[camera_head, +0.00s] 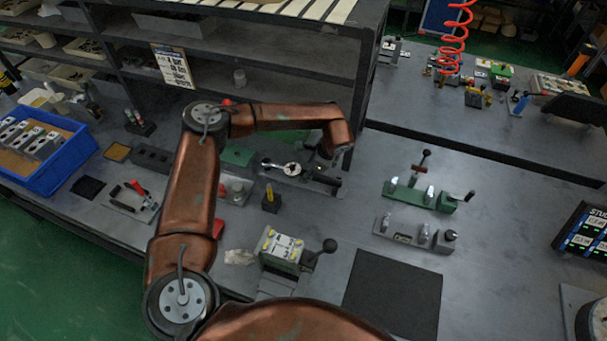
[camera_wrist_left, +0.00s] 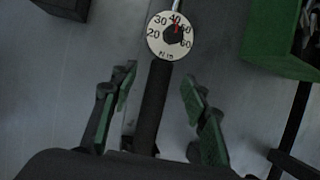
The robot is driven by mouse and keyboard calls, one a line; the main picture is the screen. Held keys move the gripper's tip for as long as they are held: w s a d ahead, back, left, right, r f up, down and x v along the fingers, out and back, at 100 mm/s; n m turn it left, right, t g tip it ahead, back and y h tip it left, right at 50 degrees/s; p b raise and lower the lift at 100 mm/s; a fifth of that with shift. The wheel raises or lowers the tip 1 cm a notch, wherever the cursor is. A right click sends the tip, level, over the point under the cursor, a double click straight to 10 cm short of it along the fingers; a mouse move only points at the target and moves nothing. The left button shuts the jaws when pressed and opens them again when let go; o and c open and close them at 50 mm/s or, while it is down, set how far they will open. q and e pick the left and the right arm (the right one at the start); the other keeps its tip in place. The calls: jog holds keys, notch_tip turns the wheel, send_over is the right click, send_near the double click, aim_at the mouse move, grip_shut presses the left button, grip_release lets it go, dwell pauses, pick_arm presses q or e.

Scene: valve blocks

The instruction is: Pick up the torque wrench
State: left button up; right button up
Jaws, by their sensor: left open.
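The torque wrench has a round white dial (camera_head: 291,169) and lies on the workbench beside my left gripper in the head view. In the left wrist view its dial (camera_wrist_left: 170,37) shows at the top, with numbers and a red needle. Its dark handle (camera_wrist_left: 156,100) runs down from the dial, between the two fingers. My left gripper (camera_wrist_left: 158,88) is open, with green-padded fingers on either side of the handle and gaps showing to both. In the head view the gripper (camera_head: 322,168) is small and partly hidden by my wrist. My right gripper is not in view.
A green block (camera_wrist_left: 285,35) lies right of the dial in the left wrist view. On the bench are a blue bin (camera_head: 88,150), a valve block with a black knob (camera_head: 283,246), and green (camera_head: 420,193) and grey fixtures (camera_head: 412,235). A shelf (camera_head: 290,45) stands behind.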

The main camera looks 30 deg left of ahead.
pick_arm(q)
jog(key=x, duration=0.3)
jog(key=shift+a+f, duration=0.15)
jog(key=shift+f, duration=0.2)
jog(key=shift+c, duration=0.7)
grip_shut()
jog(key=shift+r, duration=0.1)
